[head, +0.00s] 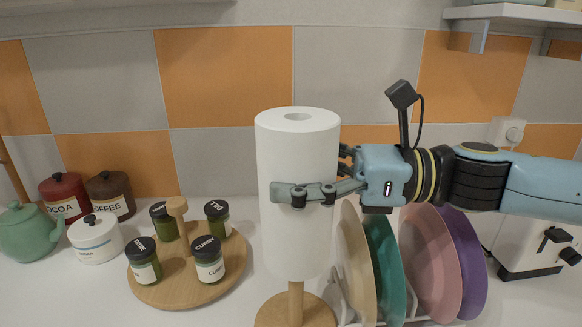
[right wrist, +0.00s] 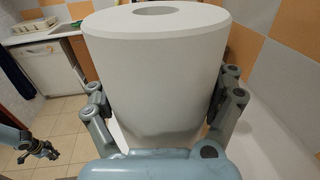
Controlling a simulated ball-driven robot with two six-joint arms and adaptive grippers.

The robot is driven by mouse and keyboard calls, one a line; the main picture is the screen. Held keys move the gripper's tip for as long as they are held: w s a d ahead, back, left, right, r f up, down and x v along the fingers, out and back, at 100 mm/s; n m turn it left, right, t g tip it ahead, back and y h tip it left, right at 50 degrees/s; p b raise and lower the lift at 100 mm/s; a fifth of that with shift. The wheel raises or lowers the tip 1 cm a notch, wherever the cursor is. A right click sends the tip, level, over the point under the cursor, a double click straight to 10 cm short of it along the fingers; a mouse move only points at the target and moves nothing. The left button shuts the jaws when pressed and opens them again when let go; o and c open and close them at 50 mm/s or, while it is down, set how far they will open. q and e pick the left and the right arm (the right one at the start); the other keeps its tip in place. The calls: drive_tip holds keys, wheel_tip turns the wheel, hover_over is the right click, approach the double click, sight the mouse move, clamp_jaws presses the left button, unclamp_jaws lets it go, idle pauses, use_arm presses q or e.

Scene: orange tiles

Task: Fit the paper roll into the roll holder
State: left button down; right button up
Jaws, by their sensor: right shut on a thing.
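The white paper roll (head: 297,225) is upright in the head view, and its top hole shows. My right gripper (head: 312,182) is shut on the roll's side, one finger across its front. The right wrist view shows the roll (right wrist: 155,75) between both fingers. The wooden roll holder (head: 295,306) has a round base and a post directly under the roll. The roll's lower end is above the base and hides the upper post. I cannot tell whether the post is inside the roll. My left gripper (right wrist: 40,150) shows small in the right wrist view; its jaws are unclear.
A rack of colored plates (head: 425,260) stands close right of the roll, under my right arm. A round wooden spice stand (head: 178,291) with several jars is on the left. Canisters, a teapot (head: 28,232) and a toaster (head: 535,245) stand farther out. A shelf (head: 515,12) is at upper right.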

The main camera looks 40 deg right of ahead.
sight(291, 132)
drive_tip(key=shift+f+b, duration=1.75)
drive_tip(key=shift+f, duration=0.4)
drive_tip(key=o, duration=1.1)
drive_tip(key=shift+c, duration=0.2)
wheel_tip(291, 132, up, 10)
drive_tip(key=p, duration=0.8)
drive_tip(key=shift+f, duration=0.25)
drive_tip(key=shift+f+b, duration=0.35)
drive_tip(key=shift+b, duration=0.2)
drive_tip(key=shift+r, duration=0.1)
